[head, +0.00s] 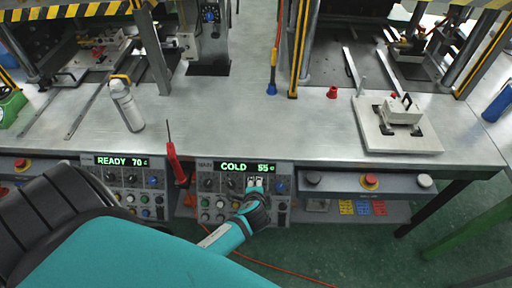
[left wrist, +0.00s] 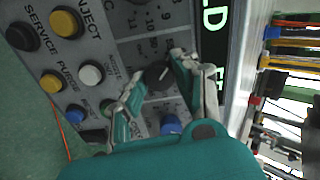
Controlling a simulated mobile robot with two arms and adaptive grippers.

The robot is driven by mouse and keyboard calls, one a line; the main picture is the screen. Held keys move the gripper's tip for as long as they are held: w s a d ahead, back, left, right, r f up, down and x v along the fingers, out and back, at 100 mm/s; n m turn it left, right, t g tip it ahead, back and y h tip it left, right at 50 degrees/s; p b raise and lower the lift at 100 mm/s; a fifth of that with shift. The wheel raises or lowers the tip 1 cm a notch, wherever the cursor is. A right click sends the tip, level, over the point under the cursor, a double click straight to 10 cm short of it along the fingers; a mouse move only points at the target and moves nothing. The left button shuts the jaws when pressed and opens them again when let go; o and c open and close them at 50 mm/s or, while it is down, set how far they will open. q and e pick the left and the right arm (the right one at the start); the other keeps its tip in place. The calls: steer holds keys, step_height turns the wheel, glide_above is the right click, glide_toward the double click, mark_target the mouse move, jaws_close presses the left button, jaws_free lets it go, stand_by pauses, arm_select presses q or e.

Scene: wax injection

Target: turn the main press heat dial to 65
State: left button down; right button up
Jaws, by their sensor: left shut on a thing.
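The right-hand control panel (head: 208,184), with a small label that looks like MAIN, is on the front of the bench. Its green display (head: 247,167) reads COLD 55. My left gripper (head: 255,182) is at the upper right part of this panel, just under the display, and hides part of it. In the left wrist view my left gripper (left wrist: 160,76) has its two fingers on either side of a black dial (left wrist: 156,75), closed on it. The dial's printed scale is partly visible. The right gripper is not in view.
A second panel (head: 130,178) to the left reads READY 70. A red-handled tool (head: 175,162) stands between the panels. A white spray bottle (head: 127,105) and a white plate (head: 395,140) with a clamp are on the bench.

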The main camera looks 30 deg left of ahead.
arm_select(q)
steer(key=m+p, duration=0.4)
steer(key=m, duration=0.1)
steer(key=shift+r+m, duration=0.1)
steer(key=shift+m, duration=0.2)
steer(key=m+p, duration=0.2)
steer(key=shift+s+m, duration=0.1)
steer(key=shift+m, duration=0.3)
steer(key=shift+m+p, duration=0.3)
steer(key=shift+m, duration=0.3)
steer(key=shift+f, duration=0.2)
steer(key=c, duration=1)
jaws_free()
steer(key=shift+r, duration=0.1)
steer(key=v, duration=1.2)
